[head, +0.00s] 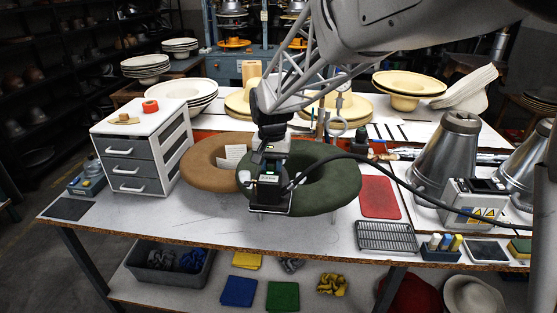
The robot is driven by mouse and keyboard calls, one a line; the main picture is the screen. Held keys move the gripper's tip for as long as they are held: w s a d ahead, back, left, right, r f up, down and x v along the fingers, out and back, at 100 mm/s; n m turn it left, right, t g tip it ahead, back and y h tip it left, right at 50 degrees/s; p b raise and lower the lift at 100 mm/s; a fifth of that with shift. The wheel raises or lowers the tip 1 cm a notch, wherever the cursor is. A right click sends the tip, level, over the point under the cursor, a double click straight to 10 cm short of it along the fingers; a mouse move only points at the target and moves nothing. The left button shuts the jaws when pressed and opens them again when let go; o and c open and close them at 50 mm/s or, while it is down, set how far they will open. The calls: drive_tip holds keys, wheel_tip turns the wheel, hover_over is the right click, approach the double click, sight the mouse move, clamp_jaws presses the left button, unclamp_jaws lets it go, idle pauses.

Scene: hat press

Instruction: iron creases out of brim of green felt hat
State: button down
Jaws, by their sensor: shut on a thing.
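My gripper (271,168) points down over the hat's left front side. It is shut on a dark, boxy iron (269,190) with a pale metal base plate. The iron is at the near left part of the brim, and a black cable runs from it to the right. I cannot tell whether the plate touches the felt. The gripper and iron hide part of the brim, and no creases can be made out.
A brown ring-shaped hat (196,164) with a paper in it is close at the left, beside a drawer cabinet (140,150). A red mat (380,197), a metal rack (386,237) and a control box (474,204) are at the right. The cable arches across the right side.

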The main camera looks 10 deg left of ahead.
drive_tip(key=shift+w+a+r, duration=0.1)
drive_tip(key=shift+w+a, duration=0.4)
drive_tip(key=shift+a, duration=0.25)
drive_tip(key=shift+w+a, duration=0.45)
drive_tip(key=shift+a, duration=0.3)
drive_tip(key=shift+w+a, duration=1.45)
drive_tip(key=shift+w, duration=0.2)
drive_tip(key=shift+s+d, duration=1.6)
drive_tip(key=shift+s, duration=0.15)
drive_tip(key=shift+s+d, duration=0.6)
drive_tip(key=shift+d, duration=0.35)
drive_tip(key=shift+s+d, duration=0.55)
drive_tip(key=shift+d, duration=0.35)
drive_tip(key=shift+r, duration=4)
drive_tip(key=shift+w, duration=0.1)
drive_tip(key=w+d, duration=0.2)
drive_tip(key=w, duration=1.2)
drive_tip(key=w+d, duration=0.3)
drive_tip(key=w, duration=1.2)
